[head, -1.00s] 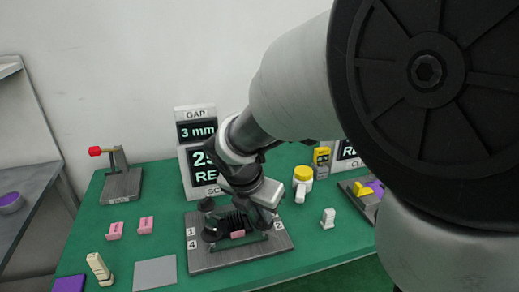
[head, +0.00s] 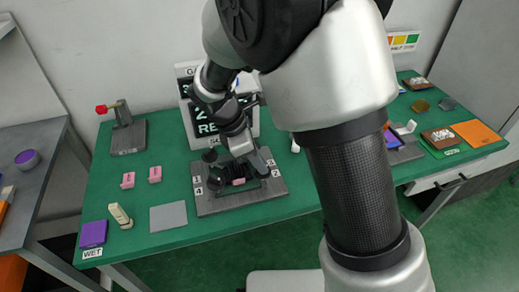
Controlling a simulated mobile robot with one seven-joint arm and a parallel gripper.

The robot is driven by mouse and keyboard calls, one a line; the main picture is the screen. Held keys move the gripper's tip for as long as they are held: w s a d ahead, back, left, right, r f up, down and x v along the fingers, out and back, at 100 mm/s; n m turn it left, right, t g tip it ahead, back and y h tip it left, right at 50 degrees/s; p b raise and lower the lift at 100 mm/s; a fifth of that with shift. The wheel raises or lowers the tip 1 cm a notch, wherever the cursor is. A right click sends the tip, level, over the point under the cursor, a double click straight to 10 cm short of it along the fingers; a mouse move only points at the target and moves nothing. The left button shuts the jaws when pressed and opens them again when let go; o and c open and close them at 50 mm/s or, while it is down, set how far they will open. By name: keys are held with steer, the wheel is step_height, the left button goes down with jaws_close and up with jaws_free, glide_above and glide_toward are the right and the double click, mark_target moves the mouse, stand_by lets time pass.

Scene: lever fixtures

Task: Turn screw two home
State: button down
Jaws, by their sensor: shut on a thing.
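A dark grey fixture plate (head: 222,208) lies on the green table, with number labels at its corners. Two black screw knobs, one at the back left (head: 210,156) and one at the front left (head: 213,183), stand beside labels 1 and 4. A pink block (head: 239,182) sits in the middle of the plate. My gripper (head: 260,166) reaches down at the plate's right side by label 2, shut at the place of screw two. The knob of screw two is hidden by my gripper.
A display stand (head: 205,127) with partly covered readouts stands behind the plate. A red-tipped lever fixture (head: 125,135), two pink blocks (head: 155,174), a beige piece (head: 120,215) and a grey pad (head: 168,216) are to the left. My arm covers the table right of the plate.

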steer(key=m+g+p, duration=0.1)
steer(key=m, duration=0.1)
steer(key=m+p, duration=0.1)
steer(key=m, duration=0.1)
steer(key=m+g+p, duration=0.1)
steer(key=m, duration=0.1)
steer(key=shift+w+r+g+p, duration=0.15)
steer(key=shift+w+g+p, duration=0.1)
steer(key=shift+g+p, duration=0.05)
steer(key=m+g+y+p, duration=0.1)
steer(key=m, duration=0.3)
steer(key=shift+w+d, duration=0.1)
steer(key=m+g+y+p, duration=0.1)
steer(key=m, duration=0.2)
steer(key=shift+w+d+m, duration=0.1)
steer(key=shift+m, duration=0.3)
steer(key=m+y, duration=0.1)
steer(key=m, duration=0.2)
steer(key=m+y+p, duration=0.1)
steer(key=m, duration=0.2)
steer(key=shift+d+g+y, duration=0.2)
steer(key=shift+g+y, duration=0.1)
steer(key=m+y, duration=0.1)
steer(key=m, duration=0.2)
steer(key=m+y, duration=0.1)
steer(key=m, duration=0.2)
steer(key=shift+d+p, duration=0.15)
steer(key=shift+p, duration=0.15)
